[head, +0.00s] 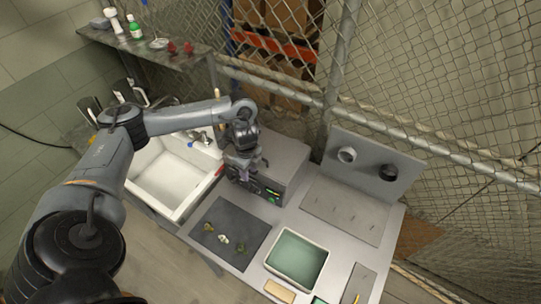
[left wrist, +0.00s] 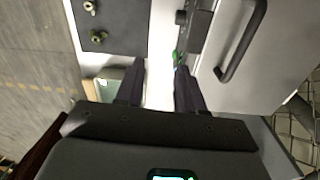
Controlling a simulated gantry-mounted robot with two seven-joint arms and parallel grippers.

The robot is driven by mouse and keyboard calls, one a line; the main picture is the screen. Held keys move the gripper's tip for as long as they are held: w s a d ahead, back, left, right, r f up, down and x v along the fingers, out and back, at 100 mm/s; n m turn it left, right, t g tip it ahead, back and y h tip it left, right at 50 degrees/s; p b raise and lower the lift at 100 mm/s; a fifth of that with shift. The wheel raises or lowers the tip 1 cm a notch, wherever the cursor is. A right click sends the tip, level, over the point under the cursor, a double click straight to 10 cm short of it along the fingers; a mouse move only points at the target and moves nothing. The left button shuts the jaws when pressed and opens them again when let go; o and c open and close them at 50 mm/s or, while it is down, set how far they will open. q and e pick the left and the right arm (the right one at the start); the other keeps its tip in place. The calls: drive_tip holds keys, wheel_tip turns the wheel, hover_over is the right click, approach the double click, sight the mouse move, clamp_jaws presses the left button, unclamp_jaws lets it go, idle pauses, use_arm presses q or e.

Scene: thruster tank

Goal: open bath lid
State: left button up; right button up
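The bath (head: 285,157) is a grey box on the bench with a dark control panel (head: 270,193) on its front. Its flat grey lid (left wrist: 270,62) looks closed and carries a black bar handle (left wrist: 241,42) in the left wrist view. My left gripper (head: 243,168) is over the left part of the bath, and the arm hides that part in the head view. In the left wrist view its two dark fingers (left wrist: 160,72) are apart with nothing between them, to the left of the handle and not touching it. My right gripper is not in view.
A white sink (head: 170,180) with a tap is left of the bath. In front lie a dark mat (head: 228,240) with small fittings and a green-bottomed tray (head: 297,258). A grey panel with two rings (head: 372,165) stands at right. A wire fence runs behind.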

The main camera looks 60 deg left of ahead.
use_arm(q)
drive_tip(key=w+a+r+t+y, duration=0.1)
drive_tip(key=w+a+r+t, duration=0.1)
drive_tip(key=w+a+r, duration=0.45)
drive_tip(key=shift+n, duration=0.4)
drive_tip(key=f+b, duration=0.1)
drive_tip(key=f, duration=0.1)
drive_tip(key=f+b, duration=0.1)
drive_tip(key=f, duration=0.1)
drive_tip(key=f+b, duration=0.2)
drive_tip(key=shift+w+d+f, duration=0.1)
drive_tip(key=shift+d, duration=0.25)
drive_tip(key=shift+w+f, duration=0.15)
drive_tip(key=shift+f, duration=0.8)
drive_tip(key=shift+a, duration=0.1)
drive_tip(key=shift+c, duration=0.2)
clamp_jaws()
